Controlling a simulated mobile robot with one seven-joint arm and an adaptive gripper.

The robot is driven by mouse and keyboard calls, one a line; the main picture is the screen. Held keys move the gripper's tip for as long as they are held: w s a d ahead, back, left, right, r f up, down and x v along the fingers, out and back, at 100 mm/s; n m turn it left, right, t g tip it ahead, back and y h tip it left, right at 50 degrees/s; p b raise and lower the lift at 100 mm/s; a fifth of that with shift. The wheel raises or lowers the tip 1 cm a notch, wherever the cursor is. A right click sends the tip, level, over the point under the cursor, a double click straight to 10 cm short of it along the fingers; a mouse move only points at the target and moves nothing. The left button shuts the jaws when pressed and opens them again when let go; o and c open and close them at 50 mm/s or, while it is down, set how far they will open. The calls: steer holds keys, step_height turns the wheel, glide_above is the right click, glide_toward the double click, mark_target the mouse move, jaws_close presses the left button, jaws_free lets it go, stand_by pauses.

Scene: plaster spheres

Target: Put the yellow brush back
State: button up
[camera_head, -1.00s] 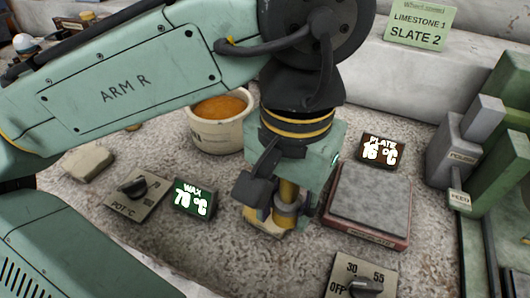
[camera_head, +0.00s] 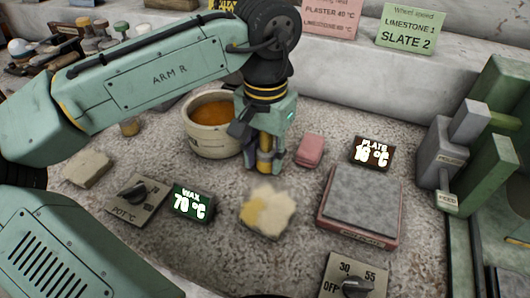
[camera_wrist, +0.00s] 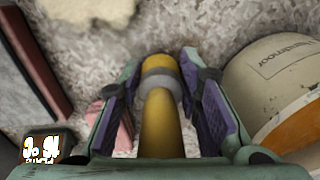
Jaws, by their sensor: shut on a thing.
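My gripper (camera_head: 264,160) is shut on the yellow brush (camera_head: 265,142), which hangs upright just right of the wax pot. In the wrist view, the brush's yellow handle with a grey band (camera_wrist: 160,110) lies between my gripper's purple-lined fingers (camera_wrist: 162,95). I cannot tell whether its lower end touches the bench. The cream wax pot (camera_head: 208,140) holds orange wax and also shows at the right of the wrist view (camera_wrist: 272,72).
A cream pad with a yellow stain (camera_head: 268,210) lies in front of my gripper. A pink block (camera_head: 310,150) is to its right, near the plate display (camera_head: 372,153) and the grey-topped plate (camera_head: 362,202). The wax display (camera_head: 191,202) and pot dial (camera_head: 137,200) are front left.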

steer(key=shift+f, duration=0.15)
steer(key=o, duration=1.1)
steer(key=shift+o, duration=0.2)
step_height(320, 180, up, 12)
steer(key=shift+r, duration=0.15)
